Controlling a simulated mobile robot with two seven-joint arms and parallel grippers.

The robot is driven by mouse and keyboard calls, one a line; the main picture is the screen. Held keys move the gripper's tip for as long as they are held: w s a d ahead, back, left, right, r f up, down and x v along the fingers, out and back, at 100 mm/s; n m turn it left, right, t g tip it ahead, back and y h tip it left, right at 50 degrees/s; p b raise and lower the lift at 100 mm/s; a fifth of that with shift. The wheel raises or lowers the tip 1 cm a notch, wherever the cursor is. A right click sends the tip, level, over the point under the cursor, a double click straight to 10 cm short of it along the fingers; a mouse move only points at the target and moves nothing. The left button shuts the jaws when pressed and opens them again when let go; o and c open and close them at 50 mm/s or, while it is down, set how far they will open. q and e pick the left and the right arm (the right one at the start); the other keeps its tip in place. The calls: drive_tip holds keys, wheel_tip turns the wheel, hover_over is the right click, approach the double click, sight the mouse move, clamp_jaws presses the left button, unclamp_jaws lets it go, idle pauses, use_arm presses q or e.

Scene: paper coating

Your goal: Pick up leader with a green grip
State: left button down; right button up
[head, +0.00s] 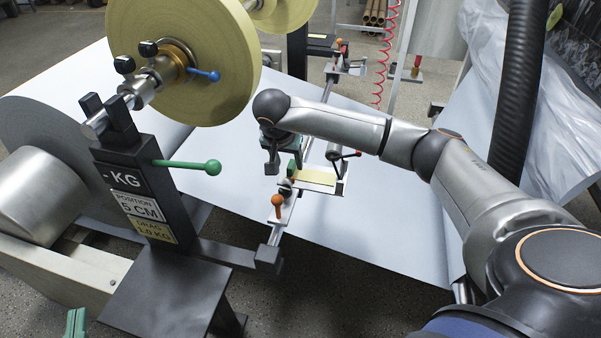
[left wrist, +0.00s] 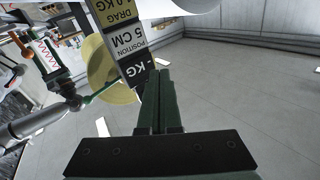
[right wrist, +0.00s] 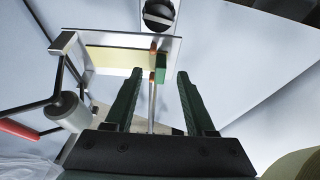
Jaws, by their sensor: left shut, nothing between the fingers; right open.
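The leader (head: 315,177) is a flat yellow strip lying in a pale metal tray on the rail, in the middle of the head view. Its green grip (head: 292,168) stands at the strip's left end. In the right wrist view the green grip (right wrist: 160,68) shows ahead, in line with the gap between the fingers. My right gripper (head: 271,167) is open and empty, just left of the grip in the head view. Contact cannot be made out. My left gripper (head: 76,322) is shut and empty at the lower left; its closed fingers show in the left wrist view (left wrist: 159,82).
A black stand (head: 150,240) with a green-knobbed lever (head: 190,165) carries a large yellow roll (head: 190,55) on the left. An orange knob (head: 278,201) and a dark-handled lever (head: 340,154) sit near the tray. A wide pale sheet (head: 370,240) spreads beneath.

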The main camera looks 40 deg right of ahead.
sight(289, 168)
drive_tip(key=x, duration=0.3)
drive_tip(key=shift+w+f+b, duration=0.1)
drive_tip(key=shift+f+b, duration=0.25)
drive_tip(key=shift+b, duration=0.05)
use_arm(q)
drive_tip(key=r, duration=0.1)
drive_tip(key=r+m+t+h, duration=0.1)
drive_tip(key=r, duration=0.1)
drive_tip(key=r+t, duration=0.1)
drive_tip(key=r, duration=0.1)
drive_tip(key=shift+s+d+r+h, duration=0.2)
drive_tip(key=shift+s+r+h, duration=0.1)
drive_tip(key=shift+h, duration=0.1)
use_arm(e)
clamp_jaws()
